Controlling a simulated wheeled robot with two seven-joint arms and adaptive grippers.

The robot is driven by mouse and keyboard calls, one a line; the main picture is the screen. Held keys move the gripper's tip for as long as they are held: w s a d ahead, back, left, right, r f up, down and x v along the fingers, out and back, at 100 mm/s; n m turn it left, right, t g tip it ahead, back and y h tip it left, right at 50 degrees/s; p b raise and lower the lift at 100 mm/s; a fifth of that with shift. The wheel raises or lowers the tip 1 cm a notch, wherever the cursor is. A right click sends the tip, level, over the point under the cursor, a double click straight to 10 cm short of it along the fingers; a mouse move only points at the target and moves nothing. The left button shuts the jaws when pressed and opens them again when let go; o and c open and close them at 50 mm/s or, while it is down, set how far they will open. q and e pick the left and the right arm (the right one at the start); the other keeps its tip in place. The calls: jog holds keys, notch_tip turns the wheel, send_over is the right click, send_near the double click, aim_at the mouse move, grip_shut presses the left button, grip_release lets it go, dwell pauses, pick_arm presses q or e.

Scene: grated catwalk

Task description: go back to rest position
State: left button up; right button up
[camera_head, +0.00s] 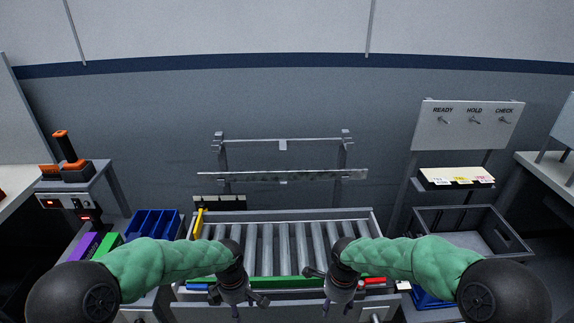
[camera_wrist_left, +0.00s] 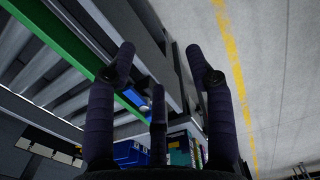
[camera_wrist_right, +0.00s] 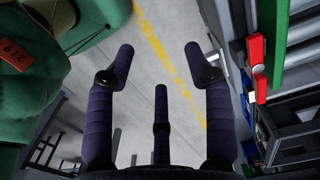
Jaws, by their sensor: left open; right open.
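My left gripper (camera_head: 236,296) is at the front left of the roller conveyor, over its near edge. In the left wrist view its dark fingers (camera_wrist_left: 160,62) are spread with nothing between them. My right gripper (camera_head: 327,290) is at the front right of the conveyor, also over the near edge. In the right wrist view its fingers (camera_wrist_right: 157,65) are spread and empty, with grey floor beyond them. Both green-sleeved arms reach inward from the lower corners, and the two grippers are apart from each other.
The roller conveyor (camera_head: 270,247) lies ahead, with a green strip and a red piece (camera_head: 375,280) along its near edge. Blue bins (camera_head: 153,224) stand left, a grey crate (camera_head: 468,236) right. A panel (camera_head: 466,122) labelled READY, HOLD, CHECK stands back right.

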pick_arm(q)
jog(key=s+d+f+m+h+p, duration=0.2)
jog(key=s+f+m, duration=0.5)
jog(key=s+f, duration=0.1)
jog(key=s+d+f+m+h+p, duration=0.1)
jog(key=s+f+m+p, duration=0.1)
jog(key=s+f+m, duration=0.6)
jog(key=shift+s+d+f+h, duration=0.35)
jog(key=shift+h, duration=0.05)
pick_arm(e)
jog(key=s+a+f+n+y, duration=0.2)
jog(key=s+f+n, duration=0.5)
jog(key=s+f, duration=0.1)
jog(key=s+a+f+n+y, duration=0.1)
jog(key=s+f+n, duration=0.6)
jog(key=s+f, duration=0.1)
jog(key=shift+s+a+f+y, duration=0.3)
jog(key=shift+a+f+y, duration=0.1)
jog(key=shift+f, duration=0.35)
